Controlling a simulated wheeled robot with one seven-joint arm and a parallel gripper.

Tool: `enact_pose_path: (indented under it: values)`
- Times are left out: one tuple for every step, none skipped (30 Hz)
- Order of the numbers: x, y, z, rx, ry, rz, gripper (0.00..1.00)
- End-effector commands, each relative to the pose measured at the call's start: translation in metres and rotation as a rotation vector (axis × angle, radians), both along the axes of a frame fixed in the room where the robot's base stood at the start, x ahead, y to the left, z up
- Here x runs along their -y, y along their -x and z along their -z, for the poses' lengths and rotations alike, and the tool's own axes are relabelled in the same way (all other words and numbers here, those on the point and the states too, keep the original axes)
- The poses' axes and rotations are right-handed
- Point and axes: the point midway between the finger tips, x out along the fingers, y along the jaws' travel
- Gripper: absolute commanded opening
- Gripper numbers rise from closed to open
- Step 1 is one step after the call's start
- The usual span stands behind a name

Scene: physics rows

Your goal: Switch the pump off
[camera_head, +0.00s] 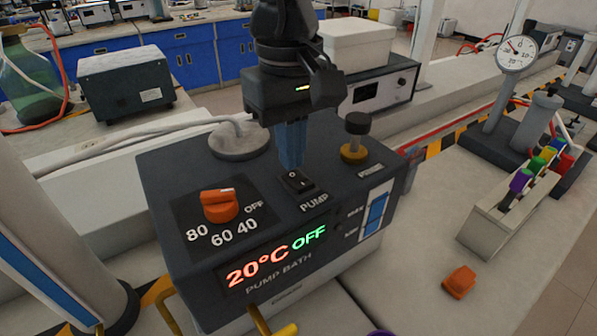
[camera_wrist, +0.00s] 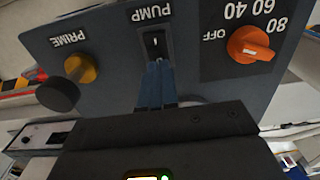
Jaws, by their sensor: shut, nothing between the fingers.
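The pump bath (camera_head: 165,215) is a dark grey box with a sloped top panel. Its display (camera_head: 275,257) reads 20°C in red and OFF in green. The black rocker switch marked PUMP (camera_head: 299,182) is in the panel's middle, and it also shows in the wrist view (camera_wrist: 153,42). Which side of the rocker is pressed is too small to tell. My gripper (camera_head: 291,164) has its blue fingers shut and empty, pointing down at the far edge of the switch. In the wrist view its fingertips (camera_wrist: 158,65) are right beside the switch; contact is not clear.
An orange dial (camera_head: 219,206) is left of the switch, and a black-topped PRIME knob (camera_head: 356,135) is right of it. A loose orange piece (camera_head: 459,282) lies on the bench. A rack with coloured valves (camera_head: 510,210) and a gauge (camera_head: 516,52) stand to the right.

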Motion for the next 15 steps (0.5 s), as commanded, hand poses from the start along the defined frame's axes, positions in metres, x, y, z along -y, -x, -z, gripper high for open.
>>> enact_pose_path:
  values:
    - [0.000, 0.000, -0.006, 0.001, -0.001, 0.000, 0.00]
    - [0.000, 0.000, -0.008, 0.001, -0.001, 0.000, 0.00]
    - [0.000, 0.000, -0.010, 0.001, -0.001, 0.000, 0.00]
    - [0.000, 0.000, -0.012, 0.001, -0.001, 0.000, 0.00]
    - [0.000, 0.000, -0.014, 0.001, -0.001, 0.001, 0.00]
    - [0.000, 0.000, -0.016, 0.001, -0.001, 0.001, 0.00]
    - [0.000, 0.000, -0.018, 0.000, -0.001, 0.001, 0.00]
    - [0.000, 0.000, -0.020, 0.000, -0.001, 0.001, 0.00]
    - [0.000, 0.000, -0.023, -0.001, -0.001, 0.001, 0.00]
    - [0.000, 0.000, -0.025, -0.001, -0.001, 0.001, 0.00]
    - [0.000, 0.000, -0.026, 0.000, 0.000, 0.001, 0.00]
    - [0.000, 0.000, -0.029, 0.000, 0.000, 0.001, 0.00]
    - [0.000, 0.000, -0.031, 0.000, 0.000, 0.001, 0.00]
    - [0.000, 0.000, -0.033, 0.000, 0.000, 0.001, 0.00]
    - [0.000, 0.000, -0.035, 0.000, 0.000, 0.001, 0.00]
